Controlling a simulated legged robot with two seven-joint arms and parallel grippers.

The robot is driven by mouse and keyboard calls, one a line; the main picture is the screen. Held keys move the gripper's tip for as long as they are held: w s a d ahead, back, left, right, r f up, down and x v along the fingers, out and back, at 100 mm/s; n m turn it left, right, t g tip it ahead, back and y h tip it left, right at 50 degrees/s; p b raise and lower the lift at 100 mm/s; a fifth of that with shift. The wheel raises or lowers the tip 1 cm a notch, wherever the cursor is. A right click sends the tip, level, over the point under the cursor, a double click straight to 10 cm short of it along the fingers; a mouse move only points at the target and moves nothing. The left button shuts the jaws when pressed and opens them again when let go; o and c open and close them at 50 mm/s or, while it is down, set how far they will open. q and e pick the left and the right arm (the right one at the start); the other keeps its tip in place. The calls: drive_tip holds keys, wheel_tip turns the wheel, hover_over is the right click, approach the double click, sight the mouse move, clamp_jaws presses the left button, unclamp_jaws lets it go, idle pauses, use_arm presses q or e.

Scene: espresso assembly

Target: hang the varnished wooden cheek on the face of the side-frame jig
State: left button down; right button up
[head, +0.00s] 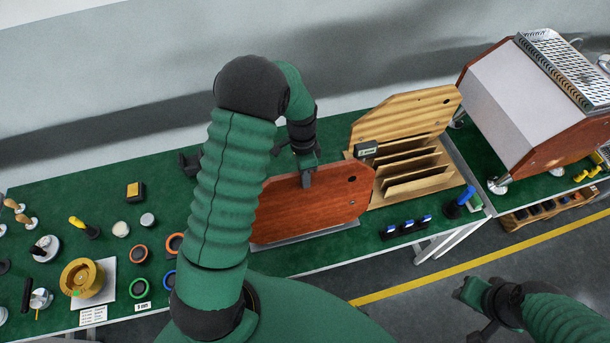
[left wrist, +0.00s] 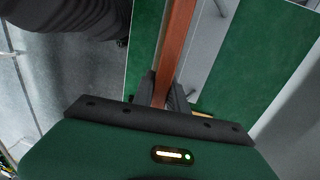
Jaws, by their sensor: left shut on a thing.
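The varnished wooden cheek (head: 325,208) is a red-brown panel with a dark hole near its upper right corner. It stands on edge, face toward the head camera. My left gripper (head: 307,174) is shut on its top edge. In the left wrist view the cheek (left wrist: 179,45) shows edge-on between the fingers (left wrist: 164,92). A grey plate (head: 315,234) shows below the cheek, probably part of the side-frame jig; the cheek hides most of it. Whether they touch I cannot tell. My right gripper (head: 482,300) is over the floor at lower right, its jaws unclear.
A slotted wooden rack (head: 425,183) with a paler striped panel (head: 405,118) stands right of the cheek. Blue-topped parts (head: 407,226) line the front edge. Rings and knobs (head: 138,255) cover the table's left. The espresso machine (head: 530,115) stands far right.

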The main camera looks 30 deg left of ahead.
use_arm(q)
drive_tip(key=c, duration=1.5)
unclamp_jaws()
drive_tip(key=o, duration=0.6)
drive_tip(key=shift+s+d, duration=0.15)
drive_tip(key=shift+w+a+r+p, duration=0.15)
drive_tip(key=shift+r+p, duration=0.7)
drive_tip(key=shift+r, duration=0.3)
drive_tip(key=shift+w+a+r+p, duration=0.1)
drive_tip(key=shift+r+p, duration=0.7)
drive_tip(key=shift+r, duration=0.4)
drive_tip(key=shift+w+a+r+p, duration=0.15)
drive_tip(key=shift+r+p, duration=0.7)
drive_tip(key=shift+r, duration=0.3)
